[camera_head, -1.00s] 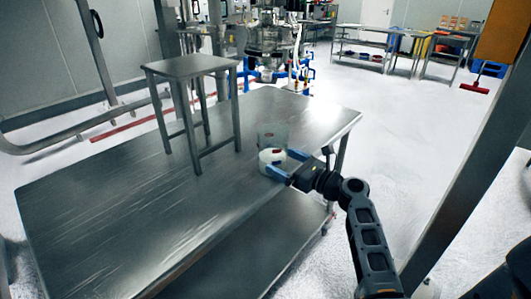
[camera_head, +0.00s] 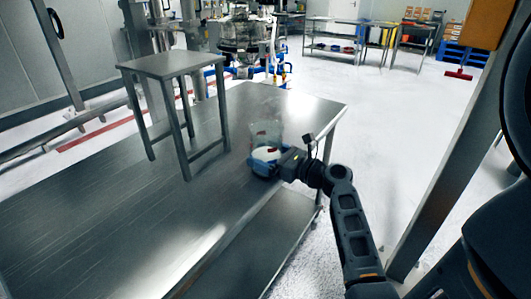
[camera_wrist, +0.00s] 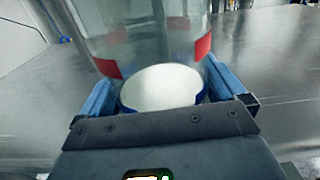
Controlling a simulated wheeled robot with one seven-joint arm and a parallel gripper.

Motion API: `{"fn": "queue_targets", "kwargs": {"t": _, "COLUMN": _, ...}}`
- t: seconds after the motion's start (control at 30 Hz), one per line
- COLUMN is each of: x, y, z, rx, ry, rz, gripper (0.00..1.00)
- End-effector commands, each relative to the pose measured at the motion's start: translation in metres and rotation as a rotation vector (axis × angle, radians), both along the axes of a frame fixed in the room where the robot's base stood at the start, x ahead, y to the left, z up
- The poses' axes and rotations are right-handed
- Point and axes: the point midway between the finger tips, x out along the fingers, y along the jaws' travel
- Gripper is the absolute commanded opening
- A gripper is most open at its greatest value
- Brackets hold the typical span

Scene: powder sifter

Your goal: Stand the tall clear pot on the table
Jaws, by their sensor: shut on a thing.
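The tall clear pot (camera_head: 267,131) is upright near the right edge of the steel table (camera_head: 110,215). Its see-through wall carries red marks in the wrist view (camera_wrist: 150,35), and a white round face (camera_wrist: 160,87) shows low at its near side. My gripper (camera_head: 266,160) is shut on the pot's lower part, with one blue finger on each side of it. The pot's underside is hidden, so I cannot tell whether it touches the tabletop or hangs just above it.
A small steel stand (camera_head: 172,66) with legs is on the table, left of the pot. The front left of the tabletop is bare. Steel machinery with blue pipes (camera_head: 243,38) stands beyond the far edge. A post (camera_head: 440,185) rises at the right.

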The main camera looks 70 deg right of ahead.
Motion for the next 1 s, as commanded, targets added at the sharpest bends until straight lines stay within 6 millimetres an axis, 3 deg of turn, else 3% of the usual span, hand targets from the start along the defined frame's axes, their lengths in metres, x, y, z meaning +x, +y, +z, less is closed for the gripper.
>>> {"fn": "queue_targets", "kwargs": {"t": 0.3, "x": 0.0, "y": 0.0, "z": 0.001, "rx": -0.001, "ry": -0.001, "rz": 0.0, "gripper": 0.51}}
{"fn": "queue_targets", "kwargs": {"t": 0.57, "x": 0.0, "y": 0.0, "z": 0.005, "rx": -0.002, "ry": -0.001, "rz": 0.001, "gripper": 0.51}}
{"fn": "queue_targets", "kwargs": {"t": 0.83, "x": 0.001, "y": 0.0, "z": 0.042, "rx": -0.007, "ry": -0.003, "rz": 0.002, "gripper": 0.51}}
{"fn": "queue_targets", "kwargs": {"t": 1.0, "x": -0.032, "y": -0.018, "z": 0.063, "rx": -0.006, "ry": -0.002, "rz": -0.004, "gripper": 0.51}}
